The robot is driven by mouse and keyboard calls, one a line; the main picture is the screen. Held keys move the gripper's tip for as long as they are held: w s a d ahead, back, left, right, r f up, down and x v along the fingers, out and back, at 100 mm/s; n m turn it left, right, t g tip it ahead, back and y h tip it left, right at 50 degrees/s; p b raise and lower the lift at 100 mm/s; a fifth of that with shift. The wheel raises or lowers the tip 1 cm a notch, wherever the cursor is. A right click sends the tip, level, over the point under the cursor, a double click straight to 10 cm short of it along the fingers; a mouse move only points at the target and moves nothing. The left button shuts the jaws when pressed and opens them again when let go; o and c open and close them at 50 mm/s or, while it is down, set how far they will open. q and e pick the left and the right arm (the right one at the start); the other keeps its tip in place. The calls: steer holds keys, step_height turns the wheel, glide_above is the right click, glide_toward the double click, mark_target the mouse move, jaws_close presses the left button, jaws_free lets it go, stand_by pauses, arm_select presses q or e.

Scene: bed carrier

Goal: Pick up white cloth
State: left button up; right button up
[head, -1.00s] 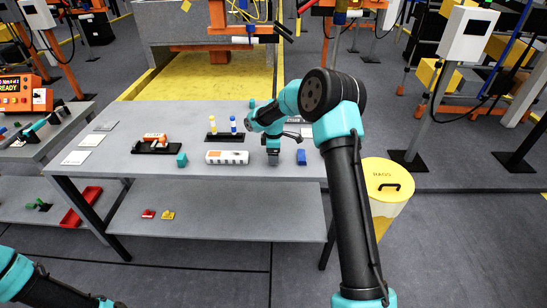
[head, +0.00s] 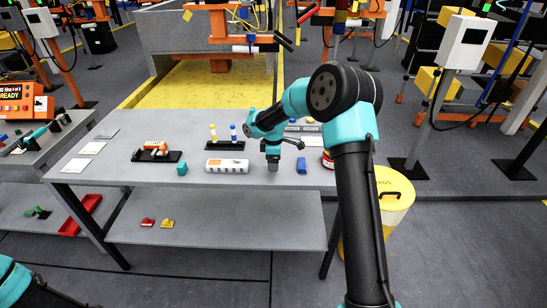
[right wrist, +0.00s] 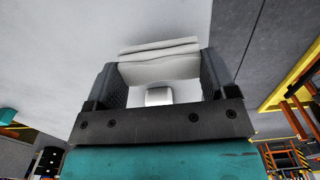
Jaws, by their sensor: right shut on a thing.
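The white cloth (right wrist: 160,65) shows in the right wrist view as a folded white bundle between my two dark fingers, with a layered edge at the fingertips. My right gripper (right wrist: 160,75) is shut on it. In the head view my right gripper (head: 273,165) points down near the front edge of the grey table (head: 225,122). The cloth cannot be made out there. I cannot tell whether the cloth still touches the table. My left arm shows only at the bottom left of the head view, with its gripper out of sight.
A yellow-lidded bin (head: 385,185) stands right of the table.

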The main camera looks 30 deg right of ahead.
steer(key=s+a+r, duration=0.1)
steer(key=s+a, duration=0.5)
steer(key=s, duration=0.4)
steer(key=shift+s+a, duration=0.2)
steer(key=o, duration=0.3)
steer(key=shift+c, duration=1.2)
steer(key=w+d+r+m, duration=0.1)
steer(key=d+r+m, duration=0.2)
steer(key=d, duration=0.7)
steer(key=w+d+r+m, duration=0.1)
steer(key=d+r+m, duration=0.1)
steer(key=d, duration=0.8)
steer(key=w+d+r+m, duration=0.1)
steer(key=d+r+m, duration=0.2)
steer(key=d, duration=0.7)
steer(key=shift+w+d+r+m, duration=0.15)
steer(key=shift+d+r+m, duration=0.15)
steer(key=shift+d+m, duration=0.15)
